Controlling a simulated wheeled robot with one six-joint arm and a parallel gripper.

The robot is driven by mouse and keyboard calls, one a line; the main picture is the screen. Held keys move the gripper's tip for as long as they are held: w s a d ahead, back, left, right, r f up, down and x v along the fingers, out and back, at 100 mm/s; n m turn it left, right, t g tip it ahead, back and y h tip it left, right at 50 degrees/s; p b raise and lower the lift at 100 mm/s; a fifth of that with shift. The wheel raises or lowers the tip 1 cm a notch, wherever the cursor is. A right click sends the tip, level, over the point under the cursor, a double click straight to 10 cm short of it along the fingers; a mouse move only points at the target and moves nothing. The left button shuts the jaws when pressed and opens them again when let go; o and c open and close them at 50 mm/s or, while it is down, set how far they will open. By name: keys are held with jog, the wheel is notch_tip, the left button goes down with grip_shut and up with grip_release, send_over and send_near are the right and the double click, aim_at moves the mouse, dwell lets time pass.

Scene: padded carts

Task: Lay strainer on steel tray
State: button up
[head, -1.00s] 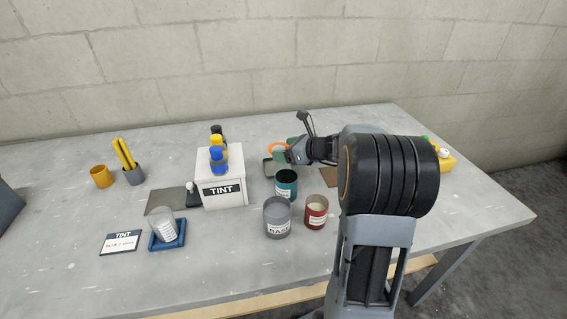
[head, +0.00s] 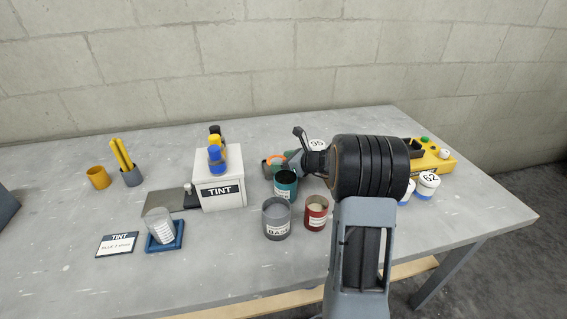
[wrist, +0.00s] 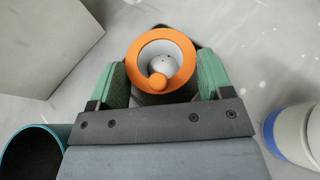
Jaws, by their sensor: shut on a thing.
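The strainer (wrist: 183,45) is an orange ring with a pale inside and a round orange tab. In the wrist view it sits between the green-padded fingers of my gripper (wrist: 161,70), which is shut on it. In the head view the orange ring (head: 275,158) shows at the tip of my gripper (head: 286,162), behind the teal can. In the wrist view a dark edge shows around the strainer. I cannot tell whether strainer and tray touch.
A teal can (head: 285,187), a grey can (head: 276,222) and a red can (head: 315,214) stand in front of my gripper. The white TINT box (head: 219,188) is to the left. White tubs (head: 428,184) stand at right.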

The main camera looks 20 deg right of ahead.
jog(key=shift+f, duration=0.2)
jog(key=o, duration=0.6)
jog(key=shift+r, duration=0.15)
jog(key=shift+s+d+r, duration=0.1)
jog(key=shift+r, duration=0.1)
jog(key=p+v, duration=0.1)
jog(key=v, duration=1)
jog(key=shift+s+d, duration=0.2)
jog(key=shift+s, duration=0.1)
jog(key=shift+r, duration=0.1)
